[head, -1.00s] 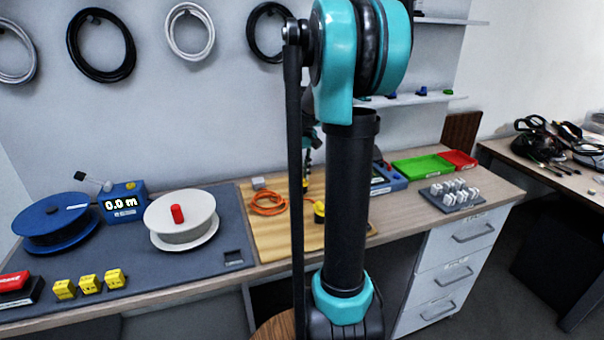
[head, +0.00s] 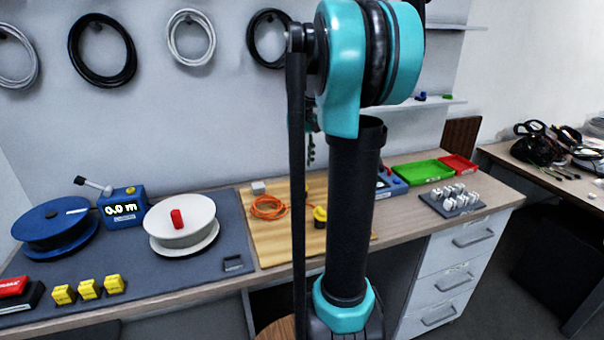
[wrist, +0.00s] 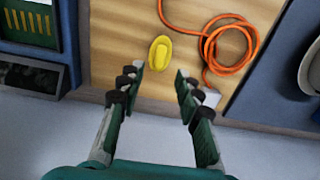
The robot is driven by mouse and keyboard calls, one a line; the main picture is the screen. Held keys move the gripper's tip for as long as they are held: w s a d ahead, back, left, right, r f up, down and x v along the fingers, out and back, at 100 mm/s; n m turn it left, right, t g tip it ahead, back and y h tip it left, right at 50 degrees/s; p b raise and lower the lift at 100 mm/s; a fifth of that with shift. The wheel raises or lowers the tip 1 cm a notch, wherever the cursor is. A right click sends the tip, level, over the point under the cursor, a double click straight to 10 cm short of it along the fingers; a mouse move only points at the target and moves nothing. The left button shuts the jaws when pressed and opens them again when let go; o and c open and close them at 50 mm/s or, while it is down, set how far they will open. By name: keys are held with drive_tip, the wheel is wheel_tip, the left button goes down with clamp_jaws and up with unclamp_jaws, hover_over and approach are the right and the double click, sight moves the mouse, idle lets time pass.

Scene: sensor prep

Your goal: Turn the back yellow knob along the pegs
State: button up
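A yellow knob (wrist: 160,53) lies on the wooden board (wrist: 130,30) in the wrist view, its raised ridge running roughly up and down the picture. A yellow knob also shows in the head view (head: 320,214), with a dark part beneath, close to my arm's dark tube. My gripper (wrist: 158,76) is open and empty, its two fingers apart above the board, with the knob beyond the fingertips and between their lines. In the head view the gripper is mostly hidden behind my arm. I cannot make out any pegs beside the knob.
A coiled orange cable (wrist: 228,48) lies right of the knob in the wrist view. A small pale block (head: 258,187) sits behind the cable. A blue device (head: 390,185) and green tray (head: 422,171) stand right of the board. The wall is close behind.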

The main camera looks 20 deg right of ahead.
drive_tip(key=shift+r, duration=2.75)
